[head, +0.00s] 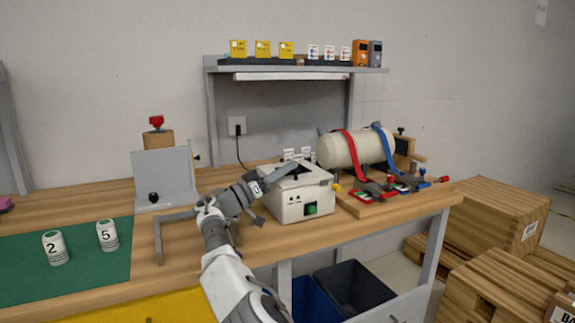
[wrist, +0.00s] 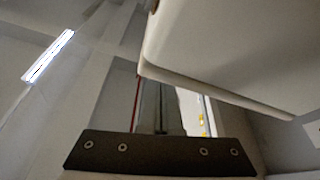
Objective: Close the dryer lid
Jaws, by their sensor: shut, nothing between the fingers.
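The dryer appears to be the cream box (head: 292,207) with a green switch on its front, on the wooden workbench. Its cream lid (head: 312,175) shows at the top, partly hidden behind my gripper; I cannot tell its exact angle. My gripper (head: 284,171) is shut and empty, at the left upper side of the box, close to the lid. In the wrist view, the dark gripper end (wrist: 160,154) shows along the bottom. A large cream panel with a rounded corner (wrist: 225,60), probably the lid, hangs close above it. I cannot tell whether they touch.
A cream tank (head: 345,151) with red and blue straps stands right of the box. A grey upright panel (head: 165,172) with a black knob stands to the left. Numbered jars (head: 55,248) stand on the green mat (head: 95,279). A shelf (head: 300,70) hangs behind.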

